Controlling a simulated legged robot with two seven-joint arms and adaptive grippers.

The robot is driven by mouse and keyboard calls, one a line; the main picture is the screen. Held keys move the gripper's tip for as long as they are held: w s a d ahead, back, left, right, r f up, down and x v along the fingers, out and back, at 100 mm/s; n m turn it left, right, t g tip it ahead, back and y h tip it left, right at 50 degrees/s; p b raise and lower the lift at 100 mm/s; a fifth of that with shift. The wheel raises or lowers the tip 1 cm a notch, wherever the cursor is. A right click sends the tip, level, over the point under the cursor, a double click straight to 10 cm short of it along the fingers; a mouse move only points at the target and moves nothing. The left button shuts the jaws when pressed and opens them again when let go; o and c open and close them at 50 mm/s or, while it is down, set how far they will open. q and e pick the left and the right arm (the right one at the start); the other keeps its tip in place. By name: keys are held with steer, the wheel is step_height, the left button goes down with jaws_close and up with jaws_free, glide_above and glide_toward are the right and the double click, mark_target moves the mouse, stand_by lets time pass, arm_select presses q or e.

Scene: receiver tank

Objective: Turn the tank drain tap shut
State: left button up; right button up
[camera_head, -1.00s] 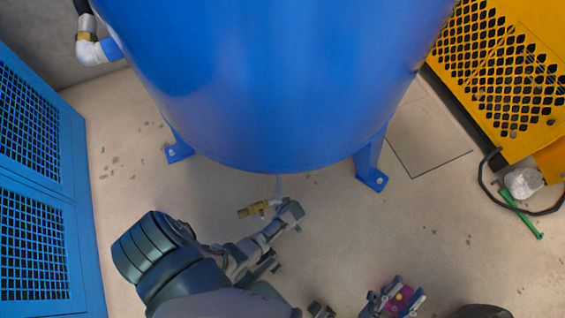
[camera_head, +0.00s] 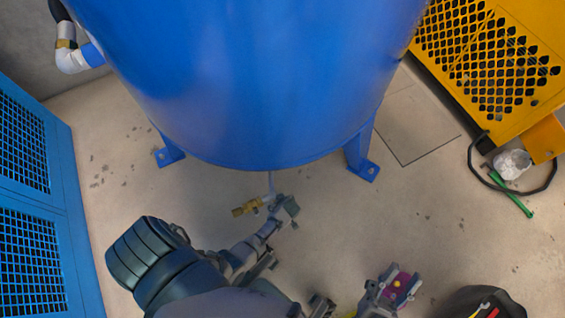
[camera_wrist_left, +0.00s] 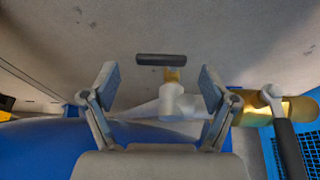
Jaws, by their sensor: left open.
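A brass fitting (camera_head: 246,207) of the tank drain tap hangs under the front of the blue tank (camera_head: 270,110). In the left wrist view the tap shows as a white pipe tee (camera_wrist_left: 172,100) with a short brass stem topped by a dark bar (camera_wrist_left: 161,60). A brass body (camera_wrist_left: 265,105) is at its right. My left gripper (camera_wrist_left: 160,76) is open, its fingers to either side of the bar and tee, with no clear contact. My right gripper (camera_head: 399,284) is low in the head view, with a purple piece between its fingers; whether it grips this is unclear.
The tank stands on blue legs (camera_head: 362,160). A lever with a grey ring and dark grip (camera_wrist_left: 285,130) crosses the brass body. A blue mesh cabinet (camera_head: 30,200) is at left, a yellow machine (camera_head: 500,70) at right. A black tool bag (camera_head: 485,303) is at lower right.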

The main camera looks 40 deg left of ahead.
arm_select(q)
steer(key=v, duration=0.9)
steer(key=shift+d+r, duration=0.15)
steer(key=shift+r, duration=0.15)
